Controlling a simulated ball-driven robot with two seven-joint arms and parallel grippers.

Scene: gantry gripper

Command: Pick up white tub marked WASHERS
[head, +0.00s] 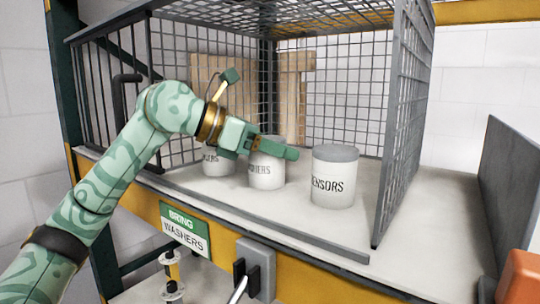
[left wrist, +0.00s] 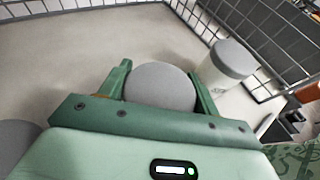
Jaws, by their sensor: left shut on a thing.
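The white tub marked WASHERS (head: 266,170) is the middle of three tubs on the pale shelf. Its label is partly covered by my gripper, with only its last letters readable. My left gripper (head: 270,146) reaches in from the left at the height of its top. In the left wrist view the two green fingers (left wrist: 164,84) stand on either side of a round grey lid (left wrist: 160,88), shut on the tub. The tub appears upright, with its base at shelf level. My right gripper is not in view.
A tub marked SENSORS (head: 334,180) stands to the right; another tub (head: 217,163), label partly hidden, stands close on the left. A wire mesh cage (head: 402,110) encloses the shelf (head: 300,222). A green sign (head: 185,230) reads BRING WASHERS. The shelf front is open.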

